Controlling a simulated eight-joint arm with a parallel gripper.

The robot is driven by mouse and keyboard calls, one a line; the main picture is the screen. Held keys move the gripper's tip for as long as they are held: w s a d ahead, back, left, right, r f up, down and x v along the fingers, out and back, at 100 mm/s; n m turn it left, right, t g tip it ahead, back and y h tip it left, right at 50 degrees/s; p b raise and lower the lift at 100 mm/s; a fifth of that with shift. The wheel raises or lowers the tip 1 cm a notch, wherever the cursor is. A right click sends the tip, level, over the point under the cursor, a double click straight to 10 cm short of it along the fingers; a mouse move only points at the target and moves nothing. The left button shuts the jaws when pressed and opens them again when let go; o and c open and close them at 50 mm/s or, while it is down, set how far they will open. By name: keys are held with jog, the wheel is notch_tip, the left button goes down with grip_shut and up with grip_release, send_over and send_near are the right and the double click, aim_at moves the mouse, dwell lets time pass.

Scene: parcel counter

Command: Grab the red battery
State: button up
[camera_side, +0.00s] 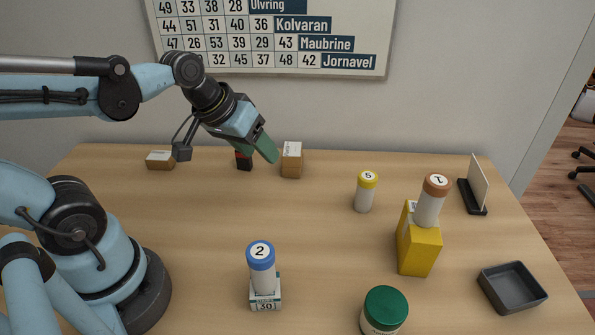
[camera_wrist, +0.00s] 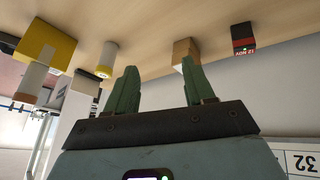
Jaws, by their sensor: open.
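The red battery (camera_side: 244,162) is a small black and red block standing near the back of the counter, its top partly hidden behind my gripper in the side view. In the wrist view the red battery (camera_wrist: 243,37) is at the upper right, outside the span of the fingers, with a red band and small lettering. My gripper (camera_side: 268,150) is in the air and tilted down to the right, with green fingers. In the wrist view my gripper (camera_wrist: 159,68) has its fingers spread apart with nothing held between them.
A cardboard box (camera_side: 292,160) stands just right of the battery; another box (camera_side: 160,160) lies to its left. Cylinders with yellow (camera_side: 366,190), blue (camera_side: 261,270) and brown (camera_side: 431,200) caps, a green-lidded jar (camera_side: 384,312) and a grey tray (camera_side: 512,300) stand farther forward and right.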

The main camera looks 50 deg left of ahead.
jog(key=w+a+f+n+g+h, duration=0.1)
jog(key=w+a+n+g+h, duration=0.2)
jog(key=n, duration=0.5)
jog(key=n+t+h, duration=0.3)
jog(key=n+h, duration=0.2)
jog(key=n, duration=0.5)
send_over(244, 158)
jog(key=a, duration=0.1)
jog(key=f, duration=0.5)
jog(key=shift+w, duration=0.25)
jog(key=s+a+f+n, duration=0.1)
jog(key=a+f+n+h, duration=0.1)
jog(key=a, duration=0.1)
jog(key=s+a+f+n+t+h, duration=0.1)
jog(key=shift+s+a, duration=0.3)
jog(key=shift+a, duration=0.05)
jog(key=shift+s+a+f+h, duration=0.25)
jog(key=shift+s+a+h, duration=0.05)
jog(key=shift+s+a, duration=0.1)
jog(key=shift+n+t, duration=0.3)
jog(key=shift+x, duration=3.75)
grip_shut()
